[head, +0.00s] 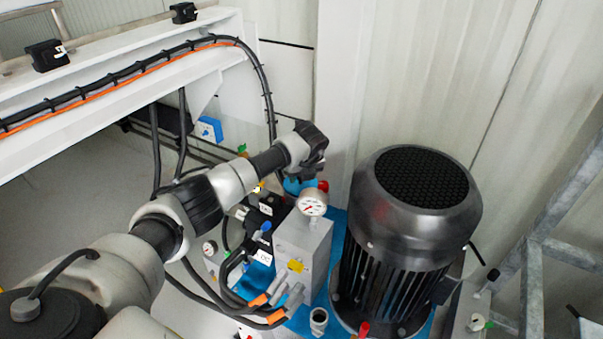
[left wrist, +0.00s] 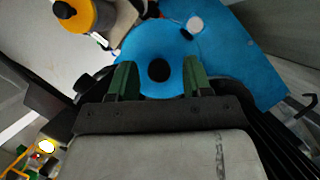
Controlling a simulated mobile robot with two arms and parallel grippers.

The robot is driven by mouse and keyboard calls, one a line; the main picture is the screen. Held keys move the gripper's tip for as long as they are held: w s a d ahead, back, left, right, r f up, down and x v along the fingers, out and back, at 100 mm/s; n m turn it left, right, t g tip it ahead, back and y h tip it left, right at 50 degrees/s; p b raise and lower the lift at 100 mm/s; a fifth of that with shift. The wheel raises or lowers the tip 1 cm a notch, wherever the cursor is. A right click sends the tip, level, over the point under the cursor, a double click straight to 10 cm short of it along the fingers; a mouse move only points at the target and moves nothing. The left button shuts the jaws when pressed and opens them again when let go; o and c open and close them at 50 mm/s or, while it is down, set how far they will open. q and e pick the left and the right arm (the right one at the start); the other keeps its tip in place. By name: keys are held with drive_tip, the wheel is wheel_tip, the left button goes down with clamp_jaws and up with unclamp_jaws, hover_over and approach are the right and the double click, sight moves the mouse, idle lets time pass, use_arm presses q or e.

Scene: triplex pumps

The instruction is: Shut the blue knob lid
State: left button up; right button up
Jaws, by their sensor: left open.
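The blue round knob lid (left wrist: 163,42), with a dark round centre, lies between the two green-tipped fingers of my left gripper (left wrist: 158,82) in the left wrist view. The fingers are apart, one on each side of the disc's near part; whether they touch it I cannot tell. In the head view the left gripper (head: 311,160) is over a blue part (head: 294,186) behind the pressure gauge, largely hidden by the gripper. My right gripper is not in view.
The pressure gauge (head: 312,203) stands on a grey block (head: 303,247) close to my gripper. A large black motor (head: 409,240) is to the right. Black hoses and orange-ended fittings (head: 268,306) crowd the front. A white beam with cables (head: 120,85) runs at upper left.

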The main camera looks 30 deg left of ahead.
use_arm(q)
drive_tip(key=p+v, duration=0.2)
drive_tip(key=v, duration=0.8)
drive_tip(key=shift+r, duration=0.35)
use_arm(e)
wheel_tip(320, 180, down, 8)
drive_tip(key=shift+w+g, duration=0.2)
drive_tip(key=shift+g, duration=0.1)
use_arm(q)
drive_tip(key=shift+s, duration=0.1)
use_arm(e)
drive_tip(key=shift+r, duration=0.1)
